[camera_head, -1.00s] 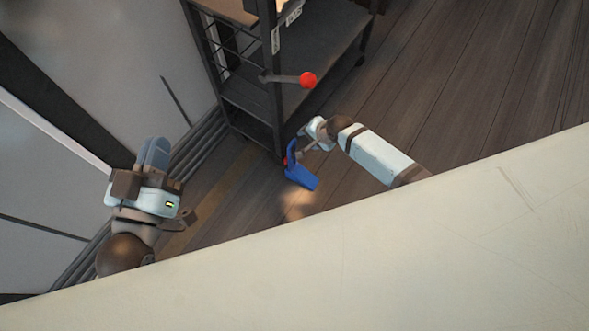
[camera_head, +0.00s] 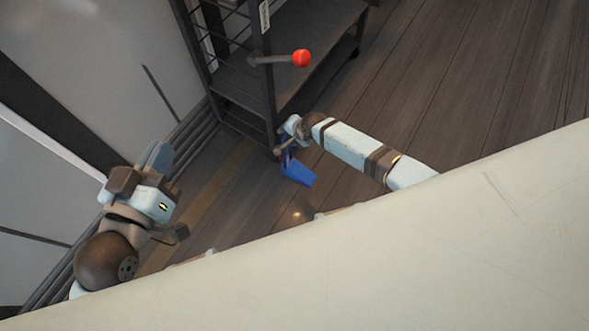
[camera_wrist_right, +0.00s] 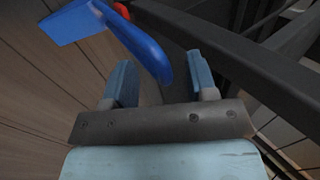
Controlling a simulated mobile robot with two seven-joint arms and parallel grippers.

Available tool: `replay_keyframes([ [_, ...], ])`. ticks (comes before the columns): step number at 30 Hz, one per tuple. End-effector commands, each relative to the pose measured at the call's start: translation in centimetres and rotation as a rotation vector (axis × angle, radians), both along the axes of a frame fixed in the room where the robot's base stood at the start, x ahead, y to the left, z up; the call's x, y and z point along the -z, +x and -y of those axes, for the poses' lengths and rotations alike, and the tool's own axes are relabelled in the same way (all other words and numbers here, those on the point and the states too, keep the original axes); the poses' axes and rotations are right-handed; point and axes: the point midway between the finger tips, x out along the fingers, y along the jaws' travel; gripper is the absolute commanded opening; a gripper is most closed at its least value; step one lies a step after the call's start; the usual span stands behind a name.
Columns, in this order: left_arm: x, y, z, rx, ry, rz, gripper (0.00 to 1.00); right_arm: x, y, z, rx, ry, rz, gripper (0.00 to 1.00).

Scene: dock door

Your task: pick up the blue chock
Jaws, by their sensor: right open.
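The blue chock (camera_head: 297,174) is by the foot of the dark shelf cart, its wedge low and a raised blue handle behind my right gripper (camera_head: 283,144). In the right wrist view the chock (camera_wrist_right: 140,40) shows a flat blue part and a curved bar. The bar's end appears between the two light-blue fingers of my open right gripper (camera_wrist_right: 161,78); I cannot tell whether they touch it. My left gripper (camera_head: 157,158) is at the left, away from the chock, with its blue-grey fingers pointing up in the picture; its opening is unclear.
The dark shelf cart (camera_head: 315,60) stands right beside the chock, and a lever with a red knob (camera_head: 301,58) sticks out above. A pale surface (camera_head: 400,260) fills the lower foreground. Wooden floor (camera_head: 450,90) is clear to the right.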

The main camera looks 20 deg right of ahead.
Motion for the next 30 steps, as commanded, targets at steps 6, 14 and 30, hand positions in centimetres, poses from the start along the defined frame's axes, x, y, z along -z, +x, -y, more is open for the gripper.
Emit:
replay_keyframes([
  [6,-0.09,0.0,0.0,0.0,0.001,-0.001,0.0,-0.11,0.02,-0.01,0.0,0.001,0.001,0.45],
  [14,-0.08,0.0,0.0,0.0,0.0,0.0,0.0,-0.11,0.01,-0.02,0.0,0.001,0.001,0.0],
  [30,-0.01,-0.03,0.01,0.0,0.0,-0.001,0.0,-0.09,-0.03,-0.04,-0.001,0.001,0.0,0.0],
])
